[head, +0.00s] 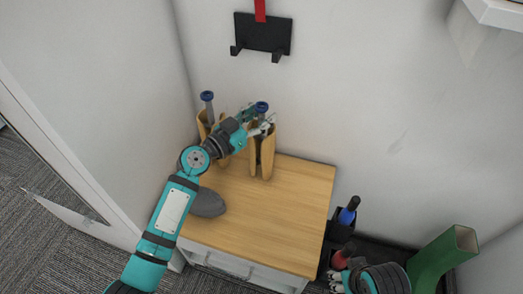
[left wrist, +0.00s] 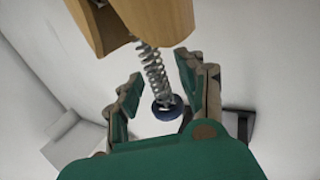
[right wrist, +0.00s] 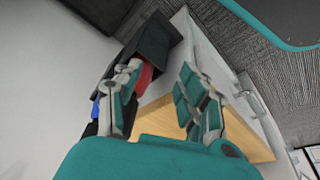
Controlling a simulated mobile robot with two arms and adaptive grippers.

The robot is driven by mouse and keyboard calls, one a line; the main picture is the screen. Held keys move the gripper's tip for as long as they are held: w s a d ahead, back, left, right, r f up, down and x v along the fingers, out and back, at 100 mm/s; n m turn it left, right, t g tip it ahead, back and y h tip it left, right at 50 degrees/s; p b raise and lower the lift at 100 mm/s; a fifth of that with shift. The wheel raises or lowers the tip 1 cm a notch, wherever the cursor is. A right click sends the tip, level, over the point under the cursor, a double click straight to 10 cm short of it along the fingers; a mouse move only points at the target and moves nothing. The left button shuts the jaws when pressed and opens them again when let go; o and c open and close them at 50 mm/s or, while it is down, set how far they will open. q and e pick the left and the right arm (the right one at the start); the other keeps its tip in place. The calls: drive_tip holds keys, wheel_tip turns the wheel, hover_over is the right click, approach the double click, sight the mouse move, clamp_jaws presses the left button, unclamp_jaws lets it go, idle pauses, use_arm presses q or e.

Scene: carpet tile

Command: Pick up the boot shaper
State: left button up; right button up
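A boot shaper (head: 262,150) with tan wooden halves, a metal spring and a blue knob stands on the wooden cabinet top (head: 275,215). A similar shaper (head: 207,118) with a blue knob stands to its left, partly hidden by my left arm. My left gripper (head: 257,119) is at the upper end of the right-hand shaper. In the left wrist view, its open fingers (left wrist: 157,75) are on either side of the spring (left wrist: 153,68) and blue knob (left wrist: 167,107), with visible gaps. My right gripper (right wrist: 160,85) is open and empty, low at the right of the cabinet.
A dark grey rounded object (head: 208,203) lies on the cabinet beside my left arm. A black holder (head: 341,223) with a blue-topped item (head: 349,210) and a green channel-shaped object (head: 440,260) are at right. A black hook plate (head: 263,33) hangs on the wall.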

use_arm(q)
clamp_jaws()
drive_tip(key=shift+r, duration=0.25)
idle(0.6)
